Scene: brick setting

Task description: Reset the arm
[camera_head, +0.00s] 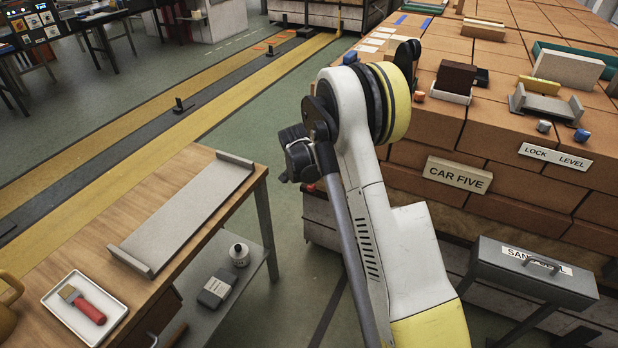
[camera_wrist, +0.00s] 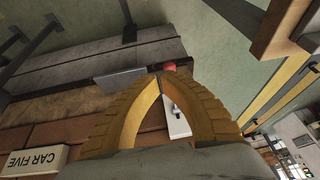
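My arm stands raised and bent in the middle of the head view, between a wooden workbench and a brick-loaded car. My gripper (camera_wrist: 160,77) shows in the wrist view with its two yellow ribbed fingers curving in until the tips meet. Nothing is visible held at the tips. A white piece shows through the gap between the fingers, seemingly beyond them. The fingers cannot be made out in the head view.
The workbench (camera_head: 180,168) bears a grey channel piece (camera_head: 185,215) and a white tray (camera_head: 62,312) with a red-handled brush (camera_head: 85,305). Stacked bricks (camera_head: 430,155) with a CAR FIVE sign (camera_head: 459,174) stand right. A grey toolbox (camera_head: 530,274) stands lower right. Open floor (camera_head: 90,110) lies left.

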